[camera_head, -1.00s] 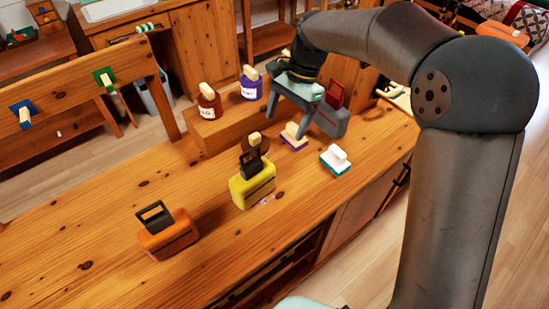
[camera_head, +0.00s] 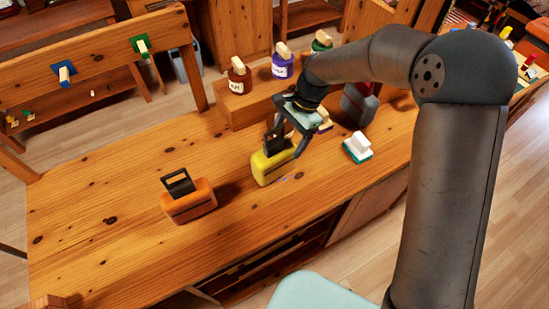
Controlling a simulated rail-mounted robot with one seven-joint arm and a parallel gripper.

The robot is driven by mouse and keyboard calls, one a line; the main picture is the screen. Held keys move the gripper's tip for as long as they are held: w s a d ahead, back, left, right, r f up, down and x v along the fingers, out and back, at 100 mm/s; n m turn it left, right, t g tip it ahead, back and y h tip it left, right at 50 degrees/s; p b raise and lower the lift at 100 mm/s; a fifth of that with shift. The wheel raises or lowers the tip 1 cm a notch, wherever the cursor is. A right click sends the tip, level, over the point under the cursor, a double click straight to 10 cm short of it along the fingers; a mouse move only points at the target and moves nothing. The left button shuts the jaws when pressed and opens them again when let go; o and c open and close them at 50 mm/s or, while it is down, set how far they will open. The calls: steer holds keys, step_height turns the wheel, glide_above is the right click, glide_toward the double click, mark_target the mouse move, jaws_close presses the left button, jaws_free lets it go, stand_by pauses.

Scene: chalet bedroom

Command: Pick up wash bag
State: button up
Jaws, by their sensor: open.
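Three bag-like things with upright handles stand on the wooden table, and I cannot tell which is named the wash bag. A yellow one (camera_head: 273,166) with a dark handle stands mid-table. An orange one (camera_head: 189,204) with a black handle stands to its left. A grey one (camera_head: 358,105) stands further back to the right, partly hidden by my arm. My gripper (camera_head: 287,141) is open and empty, pointing down at the yellow bag's handle. Its fingers overlap the handle and the bag's right end in the picture; I cannot tell whether they touch.
A white and teal brush-like item (camera_head: 358,147) lies right of the gripper. A wooden riser (camera_head: 240,108) behind holds a dark red jar (camera_head: 239,82), a purple jar (camera_head: 282,66) and a green one (camera_head: 322,42).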

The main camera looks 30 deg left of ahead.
steer(key=x, duration=0.3)
steer(key=p+x, duration=0.1)
steer(key=shift+s+d+f, duration=0.25)
steer(key=shift+c, duration=0.3)
steer(key=c, duration=1.3)
steer(key=shift+o, duration=0.2)
steer(key=shift+r, duration=0.1)
